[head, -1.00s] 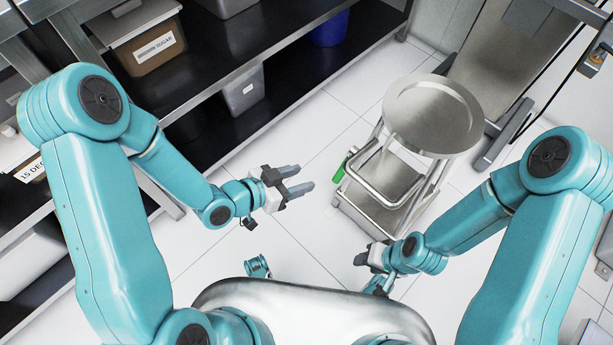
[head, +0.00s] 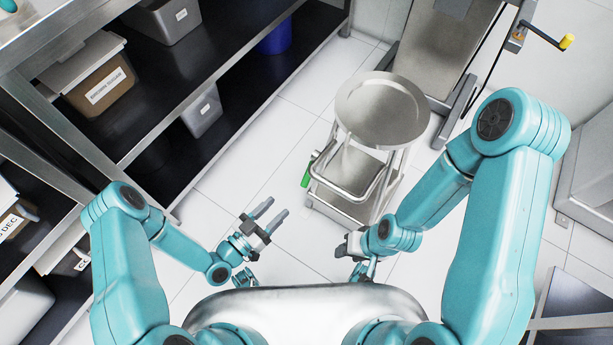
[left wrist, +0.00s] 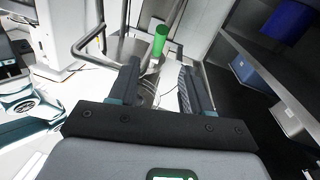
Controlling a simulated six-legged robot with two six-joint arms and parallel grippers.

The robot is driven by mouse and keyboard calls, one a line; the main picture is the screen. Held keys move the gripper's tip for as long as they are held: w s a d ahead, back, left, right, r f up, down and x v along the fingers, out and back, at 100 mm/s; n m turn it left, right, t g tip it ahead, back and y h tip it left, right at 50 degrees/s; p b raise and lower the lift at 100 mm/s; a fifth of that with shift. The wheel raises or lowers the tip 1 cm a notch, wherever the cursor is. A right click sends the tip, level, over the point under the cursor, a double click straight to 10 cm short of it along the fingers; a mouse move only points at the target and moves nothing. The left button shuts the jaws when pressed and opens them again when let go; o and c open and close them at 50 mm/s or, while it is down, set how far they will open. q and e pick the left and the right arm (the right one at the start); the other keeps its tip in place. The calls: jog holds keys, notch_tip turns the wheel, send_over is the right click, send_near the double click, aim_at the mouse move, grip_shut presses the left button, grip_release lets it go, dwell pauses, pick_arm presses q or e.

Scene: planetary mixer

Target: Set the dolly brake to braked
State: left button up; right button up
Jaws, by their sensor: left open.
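The dolly (head: 345,189) is a steel frame with a round steel bowl or pan (head: 382,108) on top and a curved tube handle. A green lever end (head: 306,178) sticks out at its left side; it is the likely brake. The same green piece (left wrist: 160,40) stands upright in the left wrist view, beyond the fingertips and between them in line of sight. My left gripper (head: 274,208) is open and empty, to the lower left of the green piece and apart from it. My right gripper (head: 348,246) is below the dolly; its jaws are too small to judge.
Dark shelves (head: 215,135) with bins and a blue container (head: 275,40) run along the left. A grey upright machine (head: 445,50) stands behind the dolly, with a yellow-tipped crank (head: 566,42) to its right. White tiled floor (head: 262,150) is clear left of the dolly.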

aim_at(304, 181)
pick_arm(q)
jog(key=b+x, duration=0.1)
jog(key=x, duration=1.2)
jog(key=shift+w+d+b, duration=0.1)
jog(key=shift+w+b, duration=0.05)
jog(key=shift+b, duration=0.25)
jog(key=shift+c, duration=0.4)
grip_shut()
